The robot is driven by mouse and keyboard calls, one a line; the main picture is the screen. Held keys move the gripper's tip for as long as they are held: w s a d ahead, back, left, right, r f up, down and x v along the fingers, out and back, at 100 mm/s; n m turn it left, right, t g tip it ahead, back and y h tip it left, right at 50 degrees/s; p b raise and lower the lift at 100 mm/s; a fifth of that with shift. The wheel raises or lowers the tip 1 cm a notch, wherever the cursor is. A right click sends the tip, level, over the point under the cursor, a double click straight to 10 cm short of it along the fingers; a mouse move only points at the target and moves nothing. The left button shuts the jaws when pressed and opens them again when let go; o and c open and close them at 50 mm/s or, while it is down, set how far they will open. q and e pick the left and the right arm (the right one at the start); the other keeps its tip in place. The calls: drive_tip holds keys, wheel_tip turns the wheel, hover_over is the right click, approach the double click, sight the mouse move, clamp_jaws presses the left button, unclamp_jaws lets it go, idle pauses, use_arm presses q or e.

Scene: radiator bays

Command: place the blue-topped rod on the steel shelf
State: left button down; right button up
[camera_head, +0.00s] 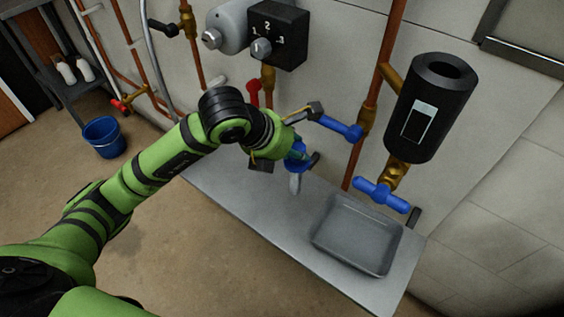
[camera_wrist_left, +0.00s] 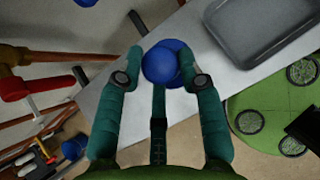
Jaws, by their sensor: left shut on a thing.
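My left gripper (camera_head: 302,158) is shut on the blue-topped rod (camera_head: 295,184), whose pale lower end points down over the steel shelf (camera_head: 232,192). In the left wrist view, the rod's round blue top (camera_wrist_left: 168,63) sits between the two fingers of the left gripper (camera_wrist_left: 163,72). The fingers hide part of the rod in the head view. I cannot tell whether its lower end touches the shelf. The shelf also shows in the left wrist view (camera_wrist_left: 205,75). My right gripper is in neither view.
A grey tray (camera_head: 358,236) stands on the shelf's right part. Blue valve handles (camera_head: 340,128) (camera_head: 381,194) and copper pipes (camera_head: 371,95) are close by. A black cylinder (camera_head: 430,105) hangs above right. The shelf left of the tray looks clear. A blue bucket (camera_head: 104,137) stands on the floor.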

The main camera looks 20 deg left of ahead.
use_arm(q)
drive_tip(key=f, duration=0.1)
drive_tip(key=a+f, duration=0.1)
drive_tip(key=f, duration=0.1)
drive_tip(key=a+f, duration=0.1)
drive_tip(key=f, duration=0.1)
drive_tip(key=shift+w+a+f, duration=0.15)
drive_tip(key=shift+w+f, duration=0.05)
drive_tip(key=shift+f, duration=0.15)
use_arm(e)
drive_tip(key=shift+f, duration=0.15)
use_arm(q)
drive_tip(key=c, duration=0.8)
unclamp_jaws()
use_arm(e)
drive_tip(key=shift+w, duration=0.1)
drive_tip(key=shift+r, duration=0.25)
use_arm(q)
drive_tip(key=v, duration=1.2)
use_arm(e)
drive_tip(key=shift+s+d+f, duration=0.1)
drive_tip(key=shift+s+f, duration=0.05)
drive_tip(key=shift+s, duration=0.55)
